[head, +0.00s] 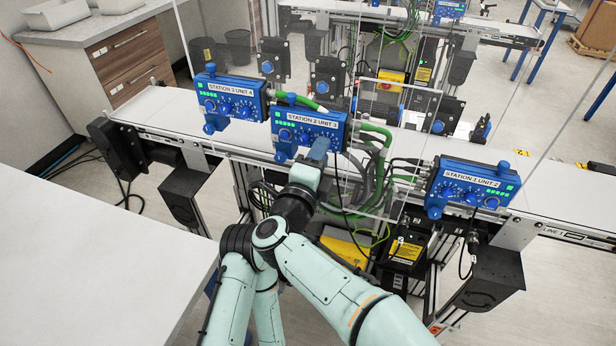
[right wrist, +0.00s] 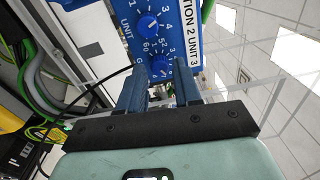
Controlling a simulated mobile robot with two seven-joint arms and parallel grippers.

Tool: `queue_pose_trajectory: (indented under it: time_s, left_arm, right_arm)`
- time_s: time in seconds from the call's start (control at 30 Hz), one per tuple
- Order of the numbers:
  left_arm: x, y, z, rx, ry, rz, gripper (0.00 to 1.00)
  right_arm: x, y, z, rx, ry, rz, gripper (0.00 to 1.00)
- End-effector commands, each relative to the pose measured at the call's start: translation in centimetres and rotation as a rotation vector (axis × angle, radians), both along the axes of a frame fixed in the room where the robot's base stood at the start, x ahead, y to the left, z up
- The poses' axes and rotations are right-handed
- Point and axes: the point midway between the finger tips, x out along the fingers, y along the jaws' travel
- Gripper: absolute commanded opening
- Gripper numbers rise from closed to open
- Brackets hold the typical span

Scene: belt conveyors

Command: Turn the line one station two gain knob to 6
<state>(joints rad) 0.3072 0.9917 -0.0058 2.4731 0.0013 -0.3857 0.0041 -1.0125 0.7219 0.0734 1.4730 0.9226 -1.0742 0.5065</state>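The blue box labelled STATION 2 UNIT 3 (head: 312,120) is mounted on the line's near side. Its face also fills the top of the right wrist view (right wrist: 184,50). Two blue knobs show there: the upper one (right wrist: 148,25) beside the word UNIT, and a lower one (right wrist: 160,66) whose label is mostly hidden. I cannot read the lower knob's setting. My right gripper (head: 318,151) is at the right part of this box in the head view. In the wrist view its blue fingers (right wrist: 161,76) are apart, with the lower knob between their tips; contact is unclear. My left gripper is out of view.
Similar boxes stand on both sides: STATION 3 UNIT 4 (head: 232,92) at left and STATION 1 UNIT 2 (head: 470,186) at right. Green and black cables (head: 375,150) hang close right of the gripper. A clear panel stands behind. A white table (head: 90,255) is at lower left.

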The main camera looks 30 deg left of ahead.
Motion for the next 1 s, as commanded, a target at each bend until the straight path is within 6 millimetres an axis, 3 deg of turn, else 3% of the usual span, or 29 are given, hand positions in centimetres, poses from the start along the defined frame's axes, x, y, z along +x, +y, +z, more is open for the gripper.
queue_pose_trajectory:
  time_s: [0.3, 0.5, 0.7, 1.0]
  left_arm:
    - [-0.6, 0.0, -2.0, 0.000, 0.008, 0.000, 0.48]
    - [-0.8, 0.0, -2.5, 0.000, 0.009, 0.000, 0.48]
    - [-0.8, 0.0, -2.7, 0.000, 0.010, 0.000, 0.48]
    - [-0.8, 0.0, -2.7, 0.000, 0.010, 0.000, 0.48]
  right_arm:
    - [-7.1, -1.5, -0.4, 0.001, -0.001, 0.005, 0.33]
    - [-10.3, -2.2, -0.4, 0.001, -0.001, 0.004, 0.33]
    - [-11.6, -2.5, -0.5, 0.000, -0.001, 0.001, 0.33]
    - [-11.7, -2.5, -0.4, 0.000, -0.001, 0.001, 0.33]
